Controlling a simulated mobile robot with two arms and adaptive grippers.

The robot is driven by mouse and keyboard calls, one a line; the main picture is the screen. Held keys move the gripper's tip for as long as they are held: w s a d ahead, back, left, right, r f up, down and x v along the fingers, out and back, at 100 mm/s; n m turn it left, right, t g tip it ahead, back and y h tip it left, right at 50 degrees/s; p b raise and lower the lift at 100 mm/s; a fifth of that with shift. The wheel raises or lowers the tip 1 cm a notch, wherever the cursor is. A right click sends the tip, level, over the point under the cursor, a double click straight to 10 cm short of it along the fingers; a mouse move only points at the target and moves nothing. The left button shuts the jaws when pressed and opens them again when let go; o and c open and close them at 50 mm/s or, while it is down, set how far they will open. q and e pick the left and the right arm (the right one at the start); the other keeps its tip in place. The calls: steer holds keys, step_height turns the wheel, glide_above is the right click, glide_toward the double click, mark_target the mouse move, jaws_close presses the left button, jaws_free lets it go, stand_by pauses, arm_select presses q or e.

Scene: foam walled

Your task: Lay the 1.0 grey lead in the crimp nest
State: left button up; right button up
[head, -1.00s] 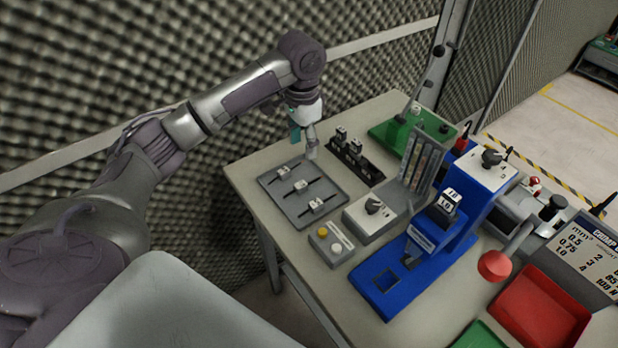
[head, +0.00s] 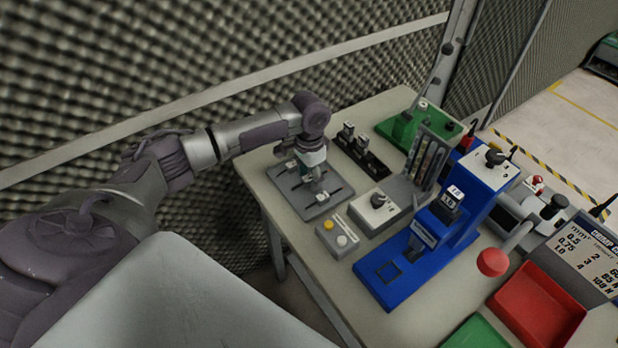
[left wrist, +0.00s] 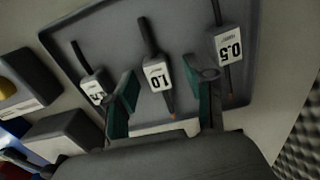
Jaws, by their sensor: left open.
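The 1.0 lead (left wrist: 158,75), with a white tag and dark ends, lies on the grey tray (head: 283,186) between two other tagged leads. My left gripper (head: 317,180) is low over this tray in the head view. In the left wrist view the gripper (left wrist: 165,88) is open, with one green-faced finger on each side of the 1.0 lead, apart from its tag. The blue crimp press (head: 392,276) stands right of the tray; I cannot clearly make out its nest. My right gripper is not in view.
The 0.5 lead (left wrist: 228,45) is close by the right finger, and another tagged lead (left wrist: 95,87) by the left finger. A button box (head: 340,236) and grey knob box (head: 378,210) stand between tray and press. A red bin (head: 538,305) is at right.

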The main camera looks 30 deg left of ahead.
arm_select(q)
jaws_close()
arm_select(e)
steer(key=shift+s+a, duration=0.1)
steer(key=shift+s, duration=0.3)
arm_select(q)
steer(key=shift+r, duration=0.1)
arm_select(e)
steer(key=shift+f, duration=0.1)
